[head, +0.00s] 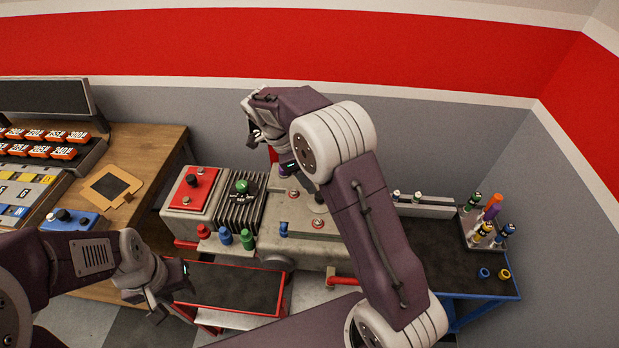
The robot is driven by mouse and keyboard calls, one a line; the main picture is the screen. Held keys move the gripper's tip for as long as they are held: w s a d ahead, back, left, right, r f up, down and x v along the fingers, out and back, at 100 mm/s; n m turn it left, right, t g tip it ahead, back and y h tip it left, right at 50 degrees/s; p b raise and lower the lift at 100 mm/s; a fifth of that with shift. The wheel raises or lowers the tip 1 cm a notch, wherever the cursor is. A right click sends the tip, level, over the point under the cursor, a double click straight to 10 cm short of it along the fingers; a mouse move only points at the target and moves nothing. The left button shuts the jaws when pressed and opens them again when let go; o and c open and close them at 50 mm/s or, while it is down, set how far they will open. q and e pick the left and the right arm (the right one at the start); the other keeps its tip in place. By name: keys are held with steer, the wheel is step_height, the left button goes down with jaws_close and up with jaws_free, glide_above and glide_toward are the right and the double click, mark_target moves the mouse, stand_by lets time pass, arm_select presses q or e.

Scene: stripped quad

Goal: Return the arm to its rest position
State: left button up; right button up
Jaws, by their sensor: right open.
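My right arm reaches in from the lower right and bends at a pale grey joint. Its gripper (264,140) is open and appears empty, raised in front of the grey wall at the back of the machine (318,240). My left arm comes in from the left edge. Its gripper (172,294) hangs low at the left end of the dark tray (235,287), with its fingers apart and nothing seen between them. Whether it touches the tray cannot be told.
A wooden desk (150,150) with a button panel (35,180) and a blue box (70,220) stands at the left. The machine has a red panel (193,188) and coloured knobs. A blue-edged cart (455,280) with bottles in a rack (487,232) stands at the right.

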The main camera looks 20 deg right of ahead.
stand_by(0.4)
steer(key=s+d+r+y, duration=0.1)
steer(key=s+d+r, duration=0.25)
steer(key=s, duration=0.35)
steer(key=s+a+f+n+t+y, duration=0.1)
steer(key=s+f+n, duration=0.3)
steer(key=n, duration=0.6)
steer(key=s+a+f+n+t+y, duration=0.1)
steer(key=s+a+f+n+y, duration=0.1)
steer(key=s+n, duration=0.5)
step_height(320, 180, down, 3)
steer(key=a+n, duration=0.1)
steer(key=n, duration=0.2)
steer(key=shift+a+r+n+y, duration=0.2)
steer(key=shift+n+y, duration=0.1)
steer(key=shift+s, duration=0.1)
